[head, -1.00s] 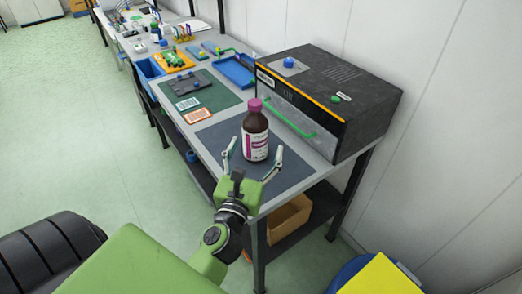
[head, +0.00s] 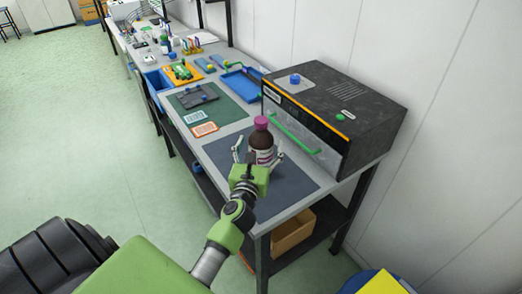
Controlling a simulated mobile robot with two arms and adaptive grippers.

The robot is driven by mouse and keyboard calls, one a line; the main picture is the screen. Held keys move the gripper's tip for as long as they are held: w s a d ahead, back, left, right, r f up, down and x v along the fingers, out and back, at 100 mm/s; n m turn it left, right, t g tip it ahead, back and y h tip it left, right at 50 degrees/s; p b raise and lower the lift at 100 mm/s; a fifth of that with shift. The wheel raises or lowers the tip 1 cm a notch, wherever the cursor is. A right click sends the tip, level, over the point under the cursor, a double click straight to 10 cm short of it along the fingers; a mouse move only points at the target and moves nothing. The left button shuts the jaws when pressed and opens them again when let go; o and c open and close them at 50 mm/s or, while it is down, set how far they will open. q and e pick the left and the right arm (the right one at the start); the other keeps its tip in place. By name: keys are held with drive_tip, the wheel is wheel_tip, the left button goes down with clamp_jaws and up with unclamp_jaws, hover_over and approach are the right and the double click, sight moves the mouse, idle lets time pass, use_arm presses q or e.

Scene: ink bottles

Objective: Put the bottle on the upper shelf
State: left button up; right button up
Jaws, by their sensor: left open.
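A brown bottle (head: 262,141) with a pink cap and a white label stands upright on the dark grey mat (head: 284,191) on the workbench. My left gripper (head: 258,152) is open, with one finger on each side of the bottle's body. Its palm hides the lower part of the bottle. I cannot tell whether the fingers touch the bottle. My right gripper is not in view. The bench has a dark lower shelf (head: 318,222); I cannot make out which shelf is the upper one.
A black box-shaped device (head: 345,105) with a green handle stands just right of the bottle. A green mat (head: 222,102), a blue tray (head: 243,84) and small items lie farther back. A cardboard box (head: 293,232) sits on the lower shelf. The floor at left is clear.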

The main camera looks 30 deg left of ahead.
use_arm(q)
drive_tip(key=shift+x, duration=1)
drive_tip(key=shift+s+d, duration=0.1)
drive_tip(key=c, duration=1.8)
drive_tip(key=shift+o, duration=0.2)
drive_tip(key=shift+r, duration=0.1)
